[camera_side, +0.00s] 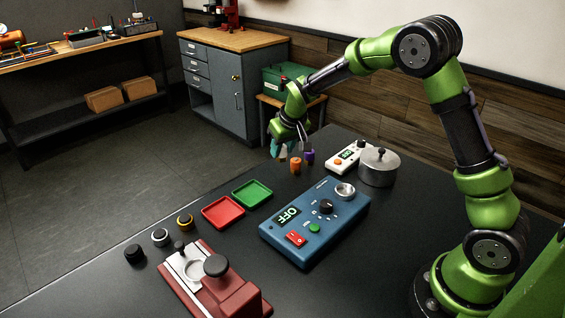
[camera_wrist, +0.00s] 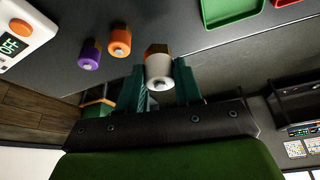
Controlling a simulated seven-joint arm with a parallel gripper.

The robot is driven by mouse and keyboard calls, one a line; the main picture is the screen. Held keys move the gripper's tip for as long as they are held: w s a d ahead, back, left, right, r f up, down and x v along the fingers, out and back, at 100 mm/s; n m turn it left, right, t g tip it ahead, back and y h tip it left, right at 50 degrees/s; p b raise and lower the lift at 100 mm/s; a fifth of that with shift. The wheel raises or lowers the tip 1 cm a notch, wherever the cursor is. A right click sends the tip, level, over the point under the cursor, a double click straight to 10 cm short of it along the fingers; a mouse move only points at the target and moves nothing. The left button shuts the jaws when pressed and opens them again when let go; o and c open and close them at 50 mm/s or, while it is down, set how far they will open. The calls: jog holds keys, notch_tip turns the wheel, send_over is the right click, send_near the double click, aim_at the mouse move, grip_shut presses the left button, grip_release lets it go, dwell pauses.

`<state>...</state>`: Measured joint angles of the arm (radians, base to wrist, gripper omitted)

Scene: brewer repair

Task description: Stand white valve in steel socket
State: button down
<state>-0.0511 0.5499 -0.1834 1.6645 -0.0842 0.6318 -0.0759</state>
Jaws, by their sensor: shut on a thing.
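My gripper (camera_side: 283,149) hangs above the far edge of the black table, left of the orange and purple valves. In the wrist view its two teal fingers (camera_wrist: 160,82) are shut on the white valve (camera_wrist: 159,66), which has a brass-coloured end. In the side view the valve is small and mostly hidden by the fingers. The steel socket (camera_side: 345,190) appears as a round metal ring on the far right corner of the blue brewer unit (camera_side: 285,255). It lies to the right of and nearer than my gripper, well apart from the valve.
An orange valve (camera_side: 295,165) and a purple valve (camera_side: 309,156) stand close to my gripper. A white meter (camera_side: 343,160) and a steel pot (camera_side: 379,168) stand behind the blue unit. Red (camera_side: 222,212) and green (camera_side: 252,194) trays lie left of it.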

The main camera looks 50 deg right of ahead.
aim_at(285, 148)
jog(key=r, duration=0.5)
jog(key=shift+s+d, duration=0.1)
jog(key=shift+s, duration=0.3)
jog(key=s+d+r+m+h, duration=0.1)
jog(key=s+d+m, duration=0.15)
jog(key=s, duration=0.95)
jog(key=shift+s+d+f+m+g+h, duration=0.1)
jog(key=shift+s+f+m+g+h, duration=0.1)
jog(key=shift+s+f+m, duration=0.65)
jog(key=shift+s+d+f+m+g+h, duration=0.2)
jog(key=shift+s+f+m, duration=0.1)
jog(key=shift+s+f, duration=1)
jog(key=shift+s+d+f+m+g+h, duration=0.1)
jog(key=shift+s+f+m+h, duration=0.1)
jog(key=shift+s+f+m, duration=0.65)
jog(key=shift+s+f+n, duration=0.2)
jog(key=shift+f+n, duration=0.05)
jog(key=shift+f, duration=0.55)
jog(key=shift+f, duration=0.25)
jog(key=shift+f, duration=0.45)
